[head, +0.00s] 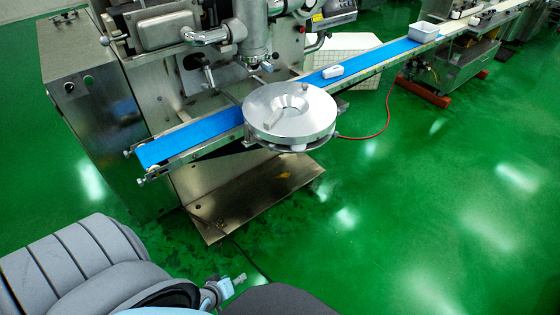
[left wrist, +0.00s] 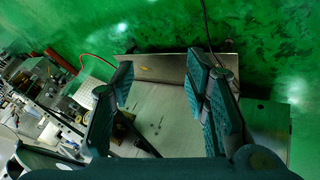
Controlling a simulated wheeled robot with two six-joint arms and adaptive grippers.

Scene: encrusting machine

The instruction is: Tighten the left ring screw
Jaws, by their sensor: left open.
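The encrusting machine (head: 150,75) stands at the upper left, with a round metal disc (head: 290,112) at its front and a vertical nozzle (head: 253,40) above. Small metal handles (head: 208,78) show near the nozzle; I cannot tell which part is the left ring screw. My left gripper (head: 232,283) is low in the head view, in front of the machine and well apart from it. In the left wrist view my left gripper (left wrist: 160,85) has its teal fingers spread, with nothing between them. My right gripper is not in view.
A blue conveyor belt (head: 195,138) runs from the machine up to the right, carrying a small white item (head: 332,72) and a grey tray (head: 424,32). A metal base plate (head: 255,195) lies below the disc. A red cable (head: 388,115) crosses the floor. Green floor is free at right.

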